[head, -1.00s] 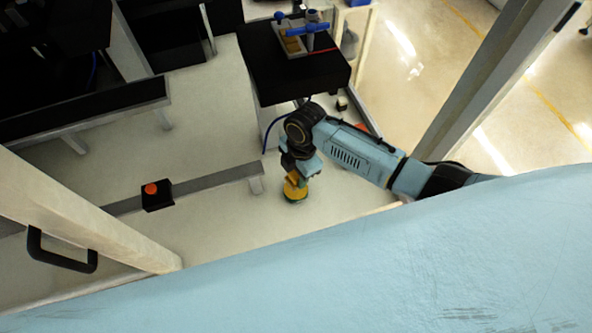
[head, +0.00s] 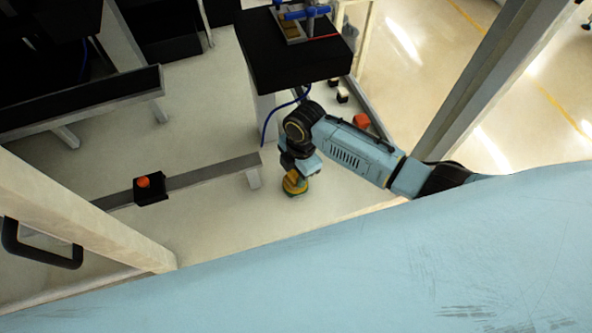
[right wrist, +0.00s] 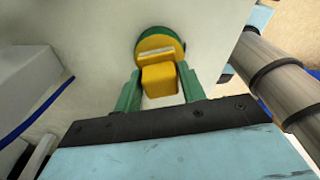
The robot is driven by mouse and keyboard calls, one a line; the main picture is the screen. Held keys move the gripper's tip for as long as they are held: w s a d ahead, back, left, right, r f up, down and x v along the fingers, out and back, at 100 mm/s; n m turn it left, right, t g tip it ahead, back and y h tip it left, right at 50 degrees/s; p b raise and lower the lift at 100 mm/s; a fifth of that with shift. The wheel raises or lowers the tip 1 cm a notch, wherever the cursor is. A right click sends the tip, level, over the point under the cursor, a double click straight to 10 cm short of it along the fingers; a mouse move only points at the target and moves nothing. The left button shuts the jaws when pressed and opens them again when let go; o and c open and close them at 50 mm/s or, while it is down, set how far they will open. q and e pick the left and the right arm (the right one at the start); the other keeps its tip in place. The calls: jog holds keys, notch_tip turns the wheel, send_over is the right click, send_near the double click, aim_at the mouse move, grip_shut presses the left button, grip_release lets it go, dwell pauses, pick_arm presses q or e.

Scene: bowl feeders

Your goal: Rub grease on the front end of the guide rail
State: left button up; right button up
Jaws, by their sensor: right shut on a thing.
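My right gripper (head: 294,171) hangs below its wrist over the pale floor area, near the middle of the head view. It is shut on a yellow and green round-ended tool (head: 295,184). In the right wrist view the green fingers (right wrist: 159,84) stand on both sides of the tool's yellow block (right wrist: 159,77), and its yellow disc with a green rim lies beyond. A long grey rail (head: 205,177), possibly the guide rail, runs left of the gripper. The tool appears apart from its right end. I see no clear grease. My left gripper is out of view.
A black box with an orange button (head: 150,189) stands at the rail. A black-topped stand (head: 290,62) carries a blue fixture (head: 303,13). A pale post (head: 80,215) is at left, a grey post (head: 490,85) at right. A light blue surface fills the bottom.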

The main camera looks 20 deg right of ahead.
aim_at(294, 173)
jog(key=shift+f+b, duration=0.35)
jog(key=shift+f, duration=0.15)
dwell(0.5)
jog(key=shift+s+f, duration=0.1)
jog(key=shift+f, duration=0.05)
dwell(1.3)
jog(key=shift+p, duration=0.3)
notch_tip(294, 173, up, 7)
jog(key=p, duration=0.7)
dwell(0.4)
